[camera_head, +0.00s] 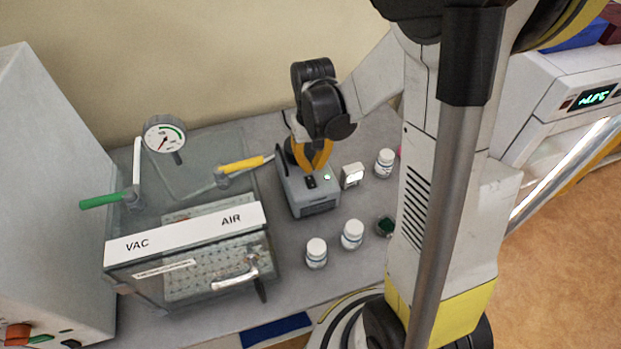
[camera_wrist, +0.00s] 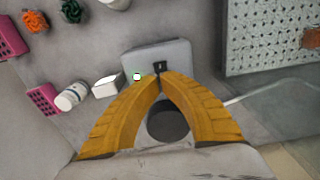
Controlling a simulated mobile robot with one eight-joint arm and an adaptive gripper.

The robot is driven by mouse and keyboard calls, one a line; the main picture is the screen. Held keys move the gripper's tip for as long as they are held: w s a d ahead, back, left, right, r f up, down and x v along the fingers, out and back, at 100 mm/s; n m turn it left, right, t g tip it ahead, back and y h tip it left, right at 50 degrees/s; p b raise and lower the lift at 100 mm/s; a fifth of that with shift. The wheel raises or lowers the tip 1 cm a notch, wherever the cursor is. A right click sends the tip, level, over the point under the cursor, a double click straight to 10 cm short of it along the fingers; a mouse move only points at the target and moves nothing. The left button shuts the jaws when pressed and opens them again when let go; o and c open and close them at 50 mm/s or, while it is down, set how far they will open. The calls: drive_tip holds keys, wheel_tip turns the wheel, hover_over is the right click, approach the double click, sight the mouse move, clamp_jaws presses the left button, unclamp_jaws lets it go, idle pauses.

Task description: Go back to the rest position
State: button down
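My gripper (camera_head: 312,165) is at the end of my arm, low over a grey box device (camera_head: 316,205) on the bench. In the wrist view my gripper (camera_wrist: 161,77) shows two yellow fingers whose tips meet, with nothing visible between them. The tips are close to a black switch (camera_wrist: 160,66) on the top of the grey device (camera_wrist: 175,55). I cannot tell whether they touch it. A small green light (camera_head: 327,177) shows on the device, beside the switch.
A clear vacuum chamber (camera_head: 196,295) with VAC and AIR valves stands left of the device. White bottles (camera_head: 316,253), (camera_head: 352,234) and (camera_head: 385,162), and a small white box (camera_head: 352,175), stand nearby. An appliance with a green display (camera_head: 594,97) is at the right.

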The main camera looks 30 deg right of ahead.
idle(0.3)
drive_tip(key=shift+s+a+r+b, duration=0.15)
drive_tip(key=shift+a+b, duration=0.1)
drive_tip(key=shift+b, duration=0.35)
drive_tip(key=s+a+n+t+b, duration=0.2)
drive_tip(key=s+a+t+b, duration=0.5)
drive_tip(key=b, duration=0.6)
drive_tip(key=s+a, duration=0.1)
drive_tip(key=s, duration=0.1)
drive_tip(key=shift+s+a+r+b, duration=0.15)
drive_tip(key=shift+s+a+b, duration=0.2)
drive_tip(key=shift+s+a, duration=0.05)
